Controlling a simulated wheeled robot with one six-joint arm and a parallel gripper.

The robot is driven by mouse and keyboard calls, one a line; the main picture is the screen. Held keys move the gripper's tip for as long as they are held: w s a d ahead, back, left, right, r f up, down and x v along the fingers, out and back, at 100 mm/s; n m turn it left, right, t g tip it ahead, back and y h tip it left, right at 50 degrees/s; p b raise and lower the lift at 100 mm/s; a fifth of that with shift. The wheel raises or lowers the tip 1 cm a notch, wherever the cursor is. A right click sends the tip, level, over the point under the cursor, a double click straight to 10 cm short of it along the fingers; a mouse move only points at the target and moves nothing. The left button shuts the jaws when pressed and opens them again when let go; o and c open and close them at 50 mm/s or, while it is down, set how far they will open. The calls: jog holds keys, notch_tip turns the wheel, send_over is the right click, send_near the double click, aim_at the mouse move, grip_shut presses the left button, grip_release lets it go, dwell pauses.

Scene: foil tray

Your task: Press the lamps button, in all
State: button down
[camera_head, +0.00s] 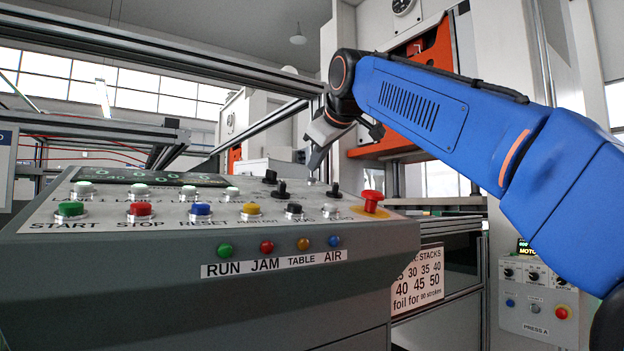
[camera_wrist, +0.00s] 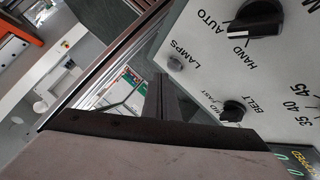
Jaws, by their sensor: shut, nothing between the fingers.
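The lamps button (camera_wrist: 175,64) is a small round grey button beside the printed word LAMPS on the pale panel in the wrist view. I cannot make it out for sure in the head view. My gripper (camera_head: 314,166) is shut and empty, pointing down over the far right part of the control panel (camera_head: 120,216). In the wrist view its dark fingertips (camera_wrist: 155,80) show left of and below the lamps button, apart from it in the picture. The gap in depth is hard to judge.
A black HAND/AUTO knob (camera_wrist: 258,18) and a BELT knob (camera_wrist: 233,111) flank the lamps button. A red mushroom button (camera_head: 371,200) stands at the panel's right end. Several coloured buttons line its front, including the green START button (camera_head: 71,209). Metal frame rails (camera_head: 150,45) run behind.

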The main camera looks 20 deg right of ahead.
jog(key=r, duration=0.2)
jog(key=s+r, duration=0.1)
jog(key=r, duration=0.1)
jog(key=shift+s+d+r, duration=0.2)
jog(key=shift+r, duration=0.2)
dwell(0.9)
